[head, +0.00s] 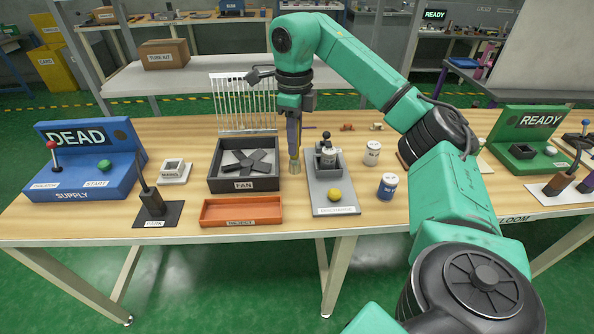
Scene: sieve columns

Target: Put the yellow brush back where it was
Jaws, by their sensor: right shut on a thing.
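My right gripper (293,140) points straight down over the middle of the table, between the black FAN tray and the grey fixture. It is shut on the yellow brush (295,166), whose tan-yellow lower end shows below the fingers. The brush is about upright; its end is at or just above the tabletop, and I cannot tell if it touches. The fingers hide its upper part. My left gripper is out of view.
The FAN tray (244,184) stands left of the gripper, with a clear rack (240,103) behind it. The grey fixture (334,208) with a yellow ball (334,194) is at right. An orange tray (241,211) lies in front. White jar (372,153) and blue jar (387,186) stand further right.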

